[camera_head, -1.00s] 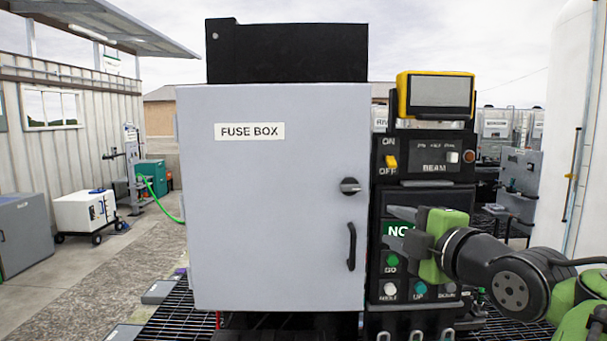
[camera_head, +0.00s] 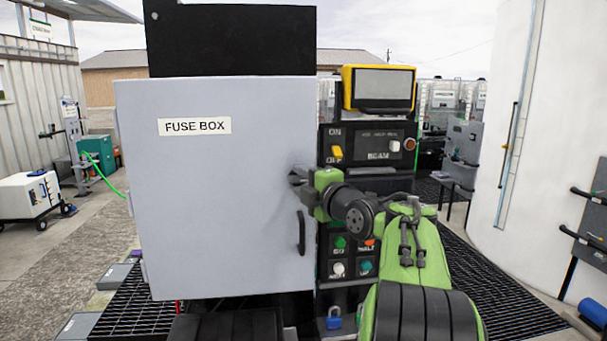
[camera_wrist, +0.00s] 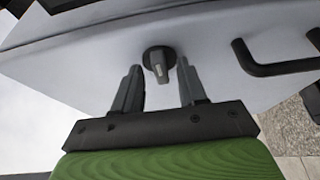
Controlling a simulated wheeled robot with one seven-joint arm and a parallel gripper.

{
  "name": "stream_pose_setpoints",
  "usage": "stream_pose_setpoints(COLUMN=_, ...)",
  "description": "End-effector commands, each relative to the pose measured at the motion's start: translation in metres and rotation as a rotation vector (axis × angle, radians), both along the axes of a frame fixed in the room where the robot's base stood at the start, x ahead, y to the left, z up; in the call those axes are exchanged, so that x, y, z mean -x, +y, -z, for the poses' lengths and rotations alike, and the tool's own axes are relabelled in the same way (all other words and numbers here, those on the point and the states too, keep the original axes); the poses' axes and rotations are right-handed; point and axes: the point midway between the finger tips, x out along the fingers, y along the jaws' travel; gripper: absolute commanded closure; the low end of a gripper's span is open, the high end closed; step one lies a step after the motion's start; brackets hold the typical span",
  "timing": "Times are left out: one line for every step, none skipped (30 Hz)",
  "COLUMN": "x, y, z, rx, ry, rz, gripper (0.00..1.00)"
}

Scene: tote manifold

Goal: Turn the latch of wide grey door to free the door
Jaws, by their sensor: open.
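The wide grey door (camera_head: 220,220) carries a "FUSE BOX" label and looks shut. Its latch is a dark round knob (camera_wrist: 158,60) with a lighter grey grip bar; in the wrist view it sits just beyond and between my fingertips. In the head view my gripper (camera_head: 296,178) hides the latch at the door's right side. My gripper (camera_wrist: 160,78) is open in the wrist view, one finger on each side of the latch, and the jaws hold nothing. I cannot tell whether a finger touches the latch. A black door handle (camera_head: 302,232) is below the latch.
A black control panel (camera_head: 370,142) with buttons and a yellow-framed screen (camera_head: 379,88) stands right of the door. A blue padlock (camera_head: 334,318) hangs low on it. In the wrist view the handle (camera_wrist: 275,68) is close to my right finger.

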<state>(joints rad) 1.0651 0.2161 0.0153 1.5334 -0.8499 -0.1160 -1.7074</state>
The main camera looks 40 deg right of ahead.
Motion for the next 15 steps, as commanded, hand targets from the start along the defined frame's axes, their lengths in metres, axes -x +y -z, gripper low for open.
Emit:
stream_pose_setpoints(x=-0.0016, y=-0.0001, z=0.0001, rx=0.0, ry=0.0, rz=-0.001, gripper=0.58)
stream_pose_setpoints(x=-0.002, y=-0.0002, z=0.0004, rx=0.0, ry=0.0, rz=0.0, gripper=0.58)
stream_pose_setpoints(x=-0.002, y=-0.0002, z=0.0008, rx=0.0, ry=0.0, rz=0.0, gripper=0.58)
stream_pose_setpoints(x=-0.0019, y=-0.0003, z=0.0011, rx=0.0, ry=0.0, rz=0.0, gripper=0.58)
stream_pose_setpoints(x=-0.0018, y=-0.0003, z=0.0012, rx=0.0, ry=0.0, rz=0.0, gripper=0.58)
stream_pose_setpoints(x=-0.0017, y=-0.0003, z=0.0014, rx=0.0, ry=0.0, rz=0.0, gripper=0.58)
stream_pose_setpoints(x=-0.0016, y=-0.0002, z=0.0015, rx=0.0, ry=0.0, rz=0.0, gripper=0.58)
stream_pose_setpoints(x=-0.0015, y=-0.0002, z=0.0015, rx=0.0, ry=0.0, rz=0.0, gripper=0.63)
stream_pose_setpoints(x=-0.0015, y=-0.0002, z=0.0016, rx=0.0, ry=0.0, rz=0.0, gripper=0.69)
stream_pose_setpoints(x=-0.0014, y=-0.0002, z=0.0016, rx=0.0, ry=0.0, rz=0.0, gripper=0.74)
stream_pose_setpoints(x=-0.0014, y=-0.0002, z=0.0015, rx=0.0, ry=0.0, rz=0.0, gripper=0.78)
stream_pose_setpoints(x=-0.0013, y=-0.0002, z=0.0016, rx=-0.001, ry=0.0, rz=0.0, gripper=0.85)
stream_pose_setpoints(x=-0.0013, y=-0.0002, z=0.0016, rx=-0.001, ry=0.0, rz=0.0, gripper=0.89)
stream_pose_setpoints(x=-0.0013, y=-0.0002, z=0.0016, rx=-0.001, ry=0.0, rz=0.0, gripper=0.94)
stream_pose_setpoints(x=-0.0013, y=-0.0003, z=0.0016, rx=-0.001, ry=0.0, rz=0.0, gripper=1.0)
